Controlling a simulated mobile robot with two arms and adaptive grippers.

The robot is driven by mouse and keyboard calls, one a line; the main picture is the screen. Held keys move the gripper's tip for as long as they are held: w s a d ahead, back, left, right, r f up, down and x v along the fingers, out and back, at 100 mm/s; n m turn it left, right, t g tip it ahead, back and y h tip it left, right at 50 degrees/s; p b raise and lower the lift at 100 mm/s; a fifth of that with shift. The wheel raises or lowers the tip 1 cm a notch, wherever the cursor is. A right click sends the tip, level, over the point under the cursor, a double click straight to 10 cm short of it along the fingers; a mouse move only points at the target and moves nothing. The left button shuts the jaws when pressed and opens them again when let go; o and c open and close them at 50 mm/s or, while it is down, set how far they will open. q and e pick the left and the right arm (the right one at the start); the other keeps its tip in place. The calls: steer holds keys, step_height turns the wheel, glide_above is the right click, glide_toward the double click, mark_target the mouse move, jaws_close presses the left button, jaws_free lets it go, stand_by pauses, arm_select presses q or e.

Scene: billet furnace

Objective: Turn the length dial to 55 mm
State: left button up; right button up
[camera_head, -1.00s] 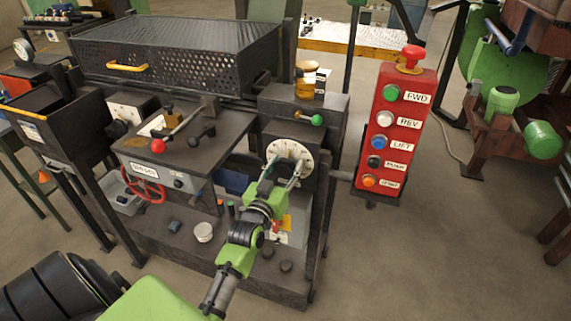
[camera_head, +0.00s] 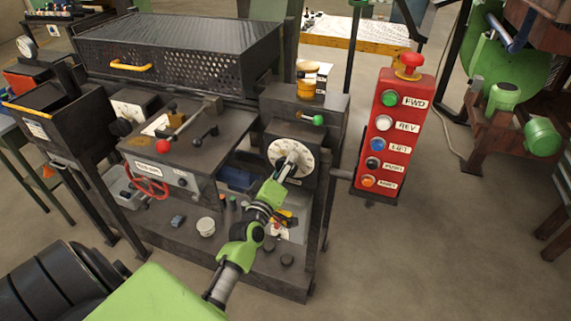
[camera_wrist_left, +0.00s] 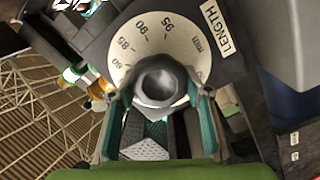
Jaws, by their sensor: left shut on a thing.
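The length dial (camera_head: 276,150) is a round white scale on the machine's dark front box. In the left wrist view, its dial face (camera_wrist_left: 147,45) shows 80, 85, 90, 95 and "mm", beside a LENGTH label (camera_wrist_left: 219,27). A dark hexagonal knob (camera_wrist_left: 158,78) sits at its centre. My left gripper (camera_head: 288,170) is at the dial, shut on the knob, with a teal finger on each side of it in the wrist view. The lower part of the scale is hidden by the knob and fingers. I cannot read a pointer. My right gripper is not in view.
A red button box (camera_head: 397,135) with an emergency stop stands close right of the dial. A small green-knobbed lever (camera_head: 318,120) is above it. A red-knobbed lever (camera_head: 163,146) and red handwheel (camera_head: 150,188) are left. Open floor lies at front right.

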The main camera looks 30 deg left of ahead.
arm_select(q)
steer(key=n, duration=0.5)
steer(key=shift+f+n, duration=0.15)
steer(key=shift+n, duration=0.15)
steer(key=n, duration=0.4)
steer(key=shift+f+n, duration=0.1)
steer(key=shift+n, duration=0.2)
steer(key=o, duration=1.1)
steer(key=v, duration=1.2)
steer(key=shift+a, duration=0.1)
steer(key=shift+f, duration=0.1)
